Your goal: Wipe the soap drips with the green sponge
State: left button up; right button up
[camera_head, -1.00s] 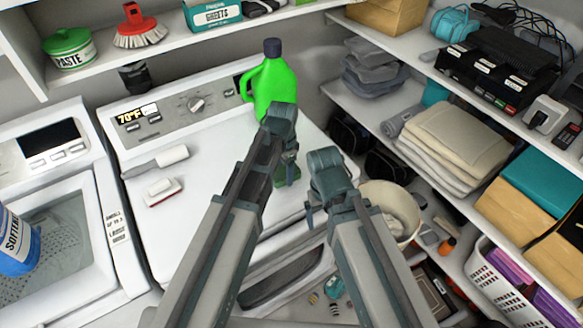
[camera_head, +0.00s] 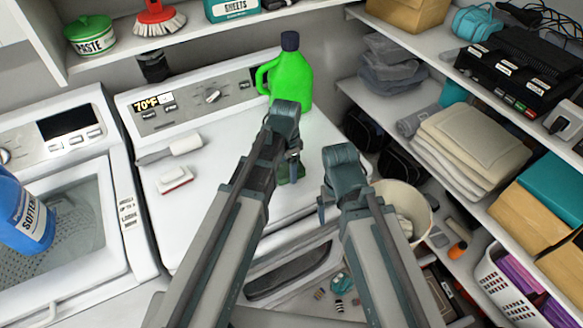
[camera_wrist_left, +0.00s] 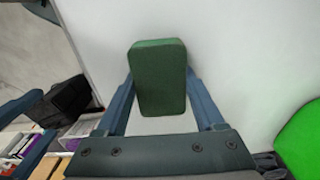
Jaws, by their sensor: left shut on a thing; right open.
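The green sponge (camera_wrist_left: 158,78) is between the fingers of my left gripper (camera_wrist_left: 160,88) in the left wrist view. My left gripper is shut on it, over the white machine top. In the head view the sponge (camera_head: 290,174) is mostly hidden behind my left gripper (camera_head: 294,158), in front of a bright green jug (camera_head: 290,80). I cannot tell whether the sponge touches the surface. My right gripper (camera_head: 322,203) is open and empty, near the machine's right edge. I cannot make out any soap drips on the visible white top (camera_head: 222,180).
A red-and-white brush (camera_head: 175,180) and a white-handled tool (camera_head: 172,150) lie on the machine's left part. A blue softener bottle (camera_head: 22,215) is at far left. A white bucket (camera_head: 408,198) and loaded shelves are on the right. The machine top's middle is clear.

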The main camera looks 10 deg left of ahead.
pick_arm(q)
jog(key=shift+s+a, duration=0.55)
jog(key=shift+s, duration=0.05)
jog(key=shift+a+r+p, duration=0.1)
jog(key=shift+r+p, duration=0.05)
jog(key=shift+p, duration=0.15)
jog(key=r+p, duration=0.5)
jog(key=shift+w, duration=0.2)
jog(key=shift+r+p, duration=0.25)
jog(key=shift+p, duration=0.05)
jog(key=shift+r, duration=0.15)
notch_tip(320, 180, up, 3)
jog(key=p, duration=0.3)
